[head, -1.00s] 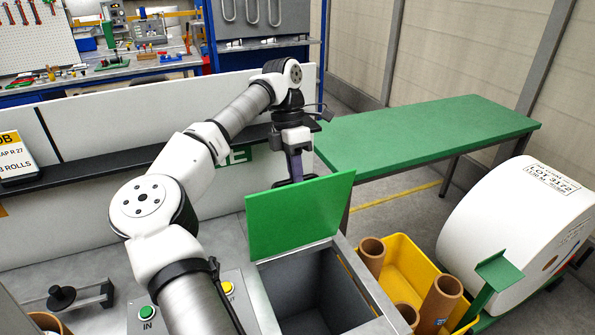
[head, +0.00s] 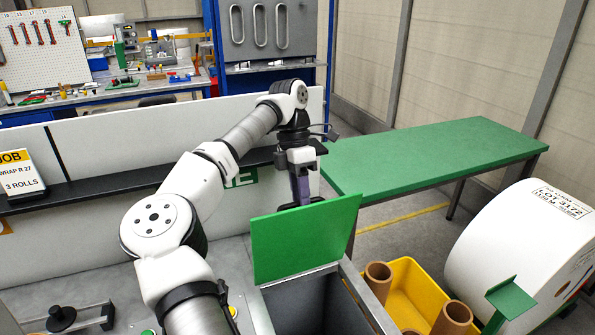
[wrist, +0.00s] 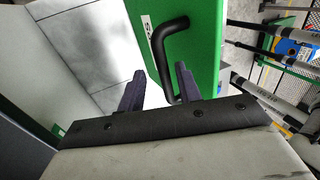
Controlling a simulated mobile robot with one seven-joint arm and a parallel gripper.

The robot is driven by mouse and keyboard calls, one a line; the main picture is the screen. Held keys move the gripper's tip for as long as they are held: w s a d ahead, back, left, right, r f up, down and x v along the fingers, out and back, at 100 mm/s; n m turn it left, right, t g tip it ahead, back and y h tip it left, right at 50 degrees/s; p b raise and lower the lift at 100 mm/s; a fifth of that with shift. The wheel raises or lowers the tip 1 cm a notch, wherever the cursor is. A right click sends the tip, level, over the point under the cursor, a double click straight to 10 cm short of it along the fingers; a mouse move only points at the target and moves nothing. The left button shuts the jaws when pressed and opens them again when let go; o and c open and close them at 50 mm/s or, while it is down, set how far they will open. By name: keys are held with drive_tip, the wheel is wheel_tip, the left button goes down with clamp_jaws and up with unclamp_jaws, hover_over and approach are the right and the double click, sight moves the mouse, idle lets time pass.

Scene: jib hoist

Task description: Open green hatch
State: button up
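The green hatch (head: 305,238) stands raised, close to upright, at the back of the open grey bin (head: 325,305). My gripper (head: 300,200) is behind the hatch, pointing down, its lower end partly hidden by the hatch's top edge. In the wrist view, the hatch's green outer face (wrist: 205,45) carries a black bar handle (wrist: 168,50) and a white label. My gripper's two dark fingers (wrist: 159,70) are spread apart. The handle's lower end is close to the right finger; I cannot tell whether they touch. Nothing is clamped between the fingers.
A yellow crate (head: 415,290) with brown tubes stands right of the bin. Beyond it are a large white roll (head: 520,240) and a green table (head: 430,155). A white partition with a black ledge (head: 100,190) runs behind my arm. A job sign (head: 20,174) stands at left.

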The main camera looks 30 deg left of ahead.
drive_tip(key=v, duration=1.1)
drive_tip(key=shift+s+d, duration=0.1)
drive_tip(key=shift+s, duration=0.05)
idle(0.4)
